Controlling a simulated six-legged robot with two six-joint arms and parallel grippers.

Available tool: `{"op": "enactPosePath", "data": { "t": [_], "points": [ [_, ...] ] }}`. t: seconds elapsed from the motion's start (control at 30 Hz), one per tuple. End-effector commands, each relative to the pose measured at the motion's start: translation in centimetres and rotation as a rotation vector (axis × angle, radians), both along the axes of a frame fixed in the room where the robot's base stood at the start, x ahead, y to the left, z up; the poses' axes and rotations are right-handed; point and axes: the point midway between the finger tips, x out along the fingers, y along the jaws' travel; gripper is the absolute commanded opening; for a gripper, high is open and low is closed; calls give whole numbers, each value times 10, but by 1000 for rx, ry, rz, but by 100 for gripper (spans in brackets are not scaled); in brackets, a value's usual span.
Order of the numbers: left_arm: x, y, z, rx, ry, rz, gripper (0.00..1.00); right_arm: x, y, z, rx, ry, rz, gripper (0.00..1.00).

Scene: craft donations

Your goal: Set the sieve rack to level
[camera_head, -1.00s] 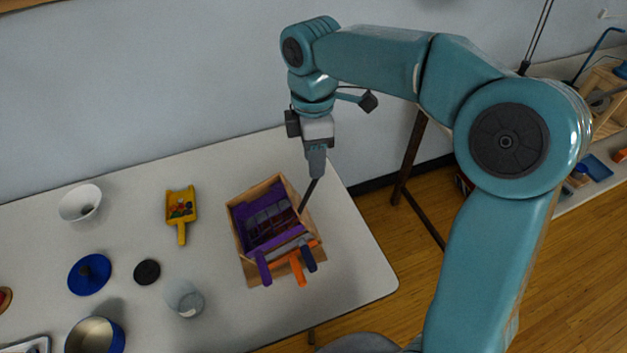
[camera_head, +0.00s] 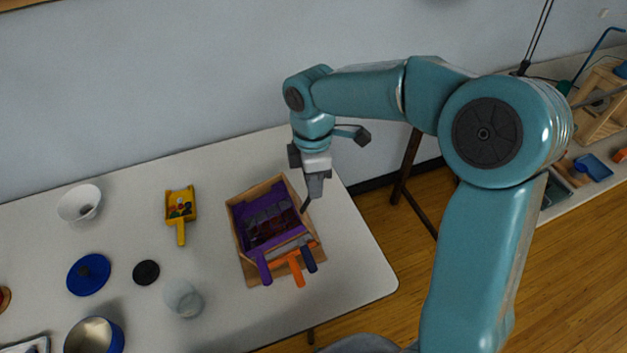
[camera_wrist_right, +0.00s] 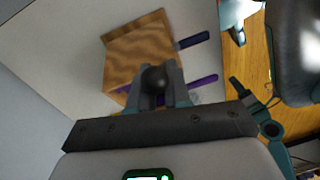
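The sieve rack (camera_head: 237,241) is a wooden box holding purple-framed sieves, with purple, orange and dark blue handles at its front. Its wood also shows in the wrist view (camera_wrist_right: 140,50). I cannot tell whether it is level. A short dark rod (camera_head: 305,206) stands at the rack's right side, under my right gripper (camera_head: 314,194). In the wrist view a dark round knob (camera_wrist_right: 155,79) lies between the fingers of this gripper (camera_wrist_right: 158,88). I cannot tell whether they are closed on it. My left gripper is out of view.
A yellow scoop (camera_head: 181,209), white bowl (camera_head: 80,203), blue lid (camera_head: 88,274), black disc (camera_head: 146,272), clear cup (camera_head: 184,299) and blue-sided pot (camera_head: 94,336) stand left of the rack. The table (camera_head: 350,262) is bare right of the rack.

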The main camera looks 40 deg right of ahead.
Motion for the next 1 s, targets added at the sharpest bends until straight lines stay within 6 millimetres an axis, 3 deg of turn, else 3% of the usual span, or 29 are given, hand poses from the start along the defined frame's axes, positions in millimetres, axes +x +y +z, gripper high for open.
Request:
{"op": "enactPosePath", "data": {
  "t": [0.17,0.6,0.97,1.0],
  "points": [
    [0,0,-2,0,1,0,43,-1,-3,-3,16,0,-4,0],
    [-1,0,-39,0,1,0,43,-14,-53,-44,331,-74,-8,0],
    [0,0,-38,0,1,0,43,-14,-55,-42,355,-80,-1,0],
    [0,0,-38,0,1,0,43,-14,-55,-42,355,-80,-1,27]
  ]
}}
